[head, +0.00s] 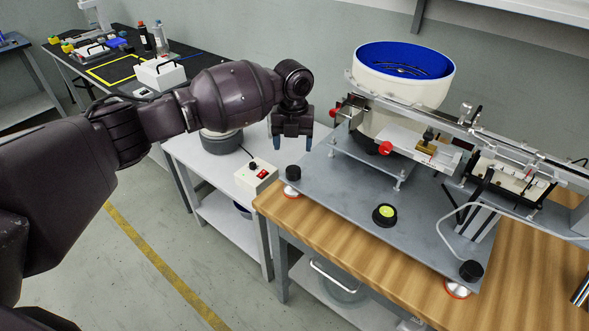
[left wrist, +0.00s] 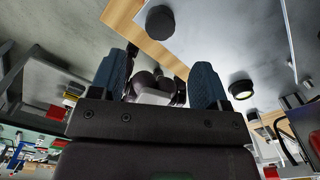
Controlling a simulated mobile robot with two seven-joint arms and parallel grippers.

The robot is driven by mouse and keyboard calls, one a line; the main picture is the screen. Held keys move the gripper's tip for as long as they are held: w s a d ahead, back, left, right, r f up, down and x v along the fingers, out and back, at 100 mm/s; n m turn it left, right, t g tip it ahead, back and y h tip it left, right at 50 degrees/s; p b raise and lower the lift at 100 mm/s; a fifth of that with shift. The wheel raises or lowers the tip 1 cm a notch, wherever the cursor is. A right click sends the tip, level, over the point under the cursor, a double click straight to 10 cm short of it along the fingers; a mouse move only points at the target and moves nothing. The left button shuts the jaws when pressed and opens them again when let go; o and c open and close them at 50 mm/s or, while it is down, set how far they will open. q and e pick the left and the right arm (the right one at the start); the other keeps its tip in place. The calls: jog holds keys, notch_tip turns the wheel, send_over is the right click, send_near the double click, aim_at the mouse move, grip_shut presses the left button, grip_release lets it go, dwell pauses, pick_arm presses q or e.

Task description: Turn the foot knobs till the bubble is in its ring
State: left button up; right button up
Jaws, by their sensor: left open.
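A grey base plate (head: 340,205) stands on the wooden bench. A black foot knob (head: 293,172) is at its left corner and another black foot knob (head: 471,270) at its front right corner, each above an orange-ringed foot. A round black bubble level with a yellow-green face (head: 385,214) sits between them; the bubble is too small to place. My left gripper (head: 292,146) is open and empty, fingers down, above and behind the left knob, apart from it. The left wrist view shows a black knob (left wrist: 160,22) beyond the fingers and the level (left wrist: 242,88) to the right. My right gripper is out of view.
A white bowl feeder with blue inside (head: 405,75) and a linear rail with red knobs stand on the plate's back. A control box (head: 256,177) sits on the white side table, left of the bench. The plate around the level is clear.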

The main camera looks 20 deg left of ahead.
aim_at(293, 169)
pick_arm(q)
notch_tip(293, 169, down, 9)
jog(key=shift+f+b, duration=0.1)
jog(key=shift+b, duration=0.5)
jog(key=shift+c, duration=0.3)
jog(key=c, duration=0.9)
jog(key=shift+o, duration=0.2)
jog(key=shift+n, duration=0.3)
